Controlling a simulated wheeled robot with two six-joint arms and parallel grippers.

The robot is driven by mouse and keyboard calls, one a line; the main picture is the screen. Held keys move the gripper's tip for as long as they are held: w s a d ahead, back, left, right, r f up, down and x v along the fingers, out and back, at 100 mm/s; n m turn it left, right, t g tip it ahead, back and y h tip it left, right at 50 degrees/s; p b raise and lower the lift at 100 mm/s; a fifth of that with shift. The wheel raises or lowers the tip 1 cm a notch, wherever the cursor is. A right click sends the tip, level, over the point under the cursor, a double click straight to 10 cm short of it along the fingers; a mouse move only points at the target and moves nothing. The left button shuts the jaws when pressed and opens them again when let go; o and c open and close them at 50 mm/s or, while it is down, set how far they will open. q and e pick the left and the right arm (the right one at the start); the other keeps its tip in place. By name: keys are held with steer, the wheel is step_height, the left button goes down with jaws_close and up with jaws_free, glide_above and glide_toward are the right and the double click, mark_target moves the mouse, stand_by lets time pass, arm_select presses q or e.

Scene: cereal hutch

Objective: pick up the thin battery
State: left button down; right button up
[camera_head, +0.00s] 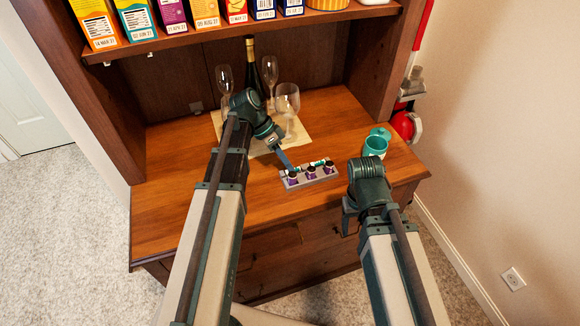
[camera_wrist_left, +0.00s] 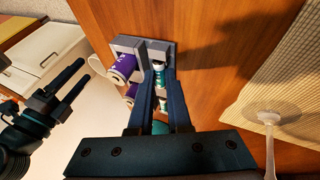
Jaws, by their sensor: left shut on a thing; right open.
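A grey battery holder (camera_head: 330,176) sits on the wooden counter, with purple batteries (camera_head: 311,171) in its near row. The holder (camera_wrist_left: 127,45) also shows in the left wrist view, with a purple battery (camera_wrist_left: 122,68) beside my fingers. My left gripper (camera_head: 290,168) reaches down to the holder's back row. In the left wrist view its fingers (camera_wrist_left: 160,88) are shut on a thin teal-and-white battery (camera_wrist_left: 161,76), which appears still at the holder; whether it is lifted is unclear. My right gripper (camera_head: 347,217) is open and empty by the counter's front edge.
Behind are wine glasses (camera_head: 287,100) and a dark bottle (camera_head: 252,65) on a cloth mat (camera_head: 262,149). Cereal boxes (camera_head: 137,20) line the shelf above. The counter's left part is clear.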

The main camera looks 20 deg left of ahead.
step_height(320, 180, up, 10)
steer(key=p, duration=1)
